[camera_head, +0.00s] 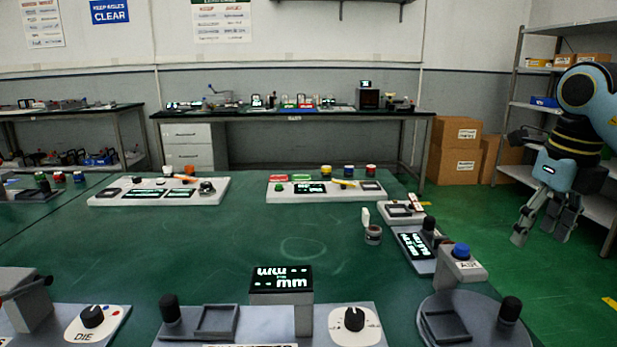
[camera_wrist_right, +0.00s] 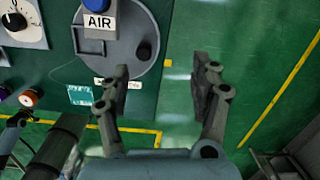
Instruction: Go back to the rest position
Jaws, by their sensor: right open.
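My right gripper (camera_head: 542,222) hangs at the right of the head view, past the right edge of the green table (camera_head: 270,235). Its fingers point down and are apart, with nothing between them. In the right wrist view the open right gripper (camera_wrist_right: 163,85) is over the green floor, beside the table edge and the round grey base with the AIR label (camera_wrist_right: 98,22). My left gripper is not in the head view.
The table holds a display reading mm (camera_head: 282,281), a blue-button AIR unit (camera_head: 461,262), a DIE dial panel (camera_head: 92,318) and white control panels (camera_head: 158,191). Cardboard boxes (camera_head: 455,150) and a shelf rack (camera_head: 507,105) stand behind my right arm. Floor right of the table is clear.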

